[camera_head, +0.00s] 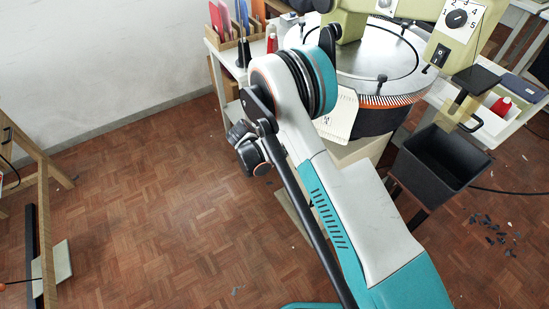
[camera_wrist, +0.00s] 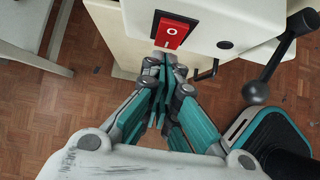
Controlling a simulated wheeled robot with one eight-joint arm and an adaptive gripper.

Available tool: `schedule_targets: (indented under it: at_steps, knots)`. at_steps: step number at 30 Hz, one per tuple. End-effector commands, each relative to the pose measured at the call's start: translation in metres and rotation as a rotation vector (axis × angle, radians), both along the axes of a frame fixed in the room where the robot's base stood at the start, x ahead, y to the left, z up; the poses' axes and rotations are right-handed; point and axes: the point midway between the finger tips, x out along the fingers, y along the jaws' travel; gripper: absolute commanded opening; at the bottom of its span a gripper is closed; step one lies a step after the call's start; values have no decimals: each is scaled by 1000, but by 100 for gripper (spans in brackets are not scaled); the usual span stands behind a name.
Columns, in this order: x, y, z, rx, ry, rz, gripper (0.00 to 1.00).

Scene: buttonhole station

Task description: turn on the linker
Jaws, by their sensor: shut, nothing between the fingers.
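The linker (camera_head: 375,50) stands at the top right in the head view, a round machine with a toothed rim and pale green housing. I cannot tell if both views show the same switch. My gripper (camera_wrist: 165,70) is shut and empty, its fingertips just below the red switch in the picture. Contact cannot be told. My gripper is hidden in the head view.
A lever with a dark ball (camera_wrist: 255,93) hangs right of the housing in the wrist view. A black bin (camera_head: 445,160) stands at the linker's front right. A side shelf holds cones and coloured cards (camera_head: 220,18). The parquet floor (camera_head: 170,200) at left is largely clear.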

Motion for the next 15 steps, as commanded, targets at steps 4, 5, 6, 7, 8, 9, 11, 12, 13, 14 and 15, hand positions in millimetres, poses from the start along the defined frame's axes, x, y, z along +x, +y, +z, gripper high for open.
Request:
schedule_targets:
  at_steps: [4,5,6,7,8,9,11,12,13,14,15]
  knots:
    - [3,-4,0,0,0,0,0]
    - [3,-4,0,0,0,0,0]
    - [3,-5,0,0,0,0,0]
    - [3,-5,0,0,0,0,0]
    - [3,-4,0,0,0,0,0]
    - [3,-4,0,0,0,0,0]
    - [3,-4,0,0,0,0,0]
    - [3,-4,0,0,0,0,0]
    - [3,-5,0,0,0,0,0]
    - [4,-6,-1,0,1,-1,0]
    - [5,-8,-2,0,0,-1,0]
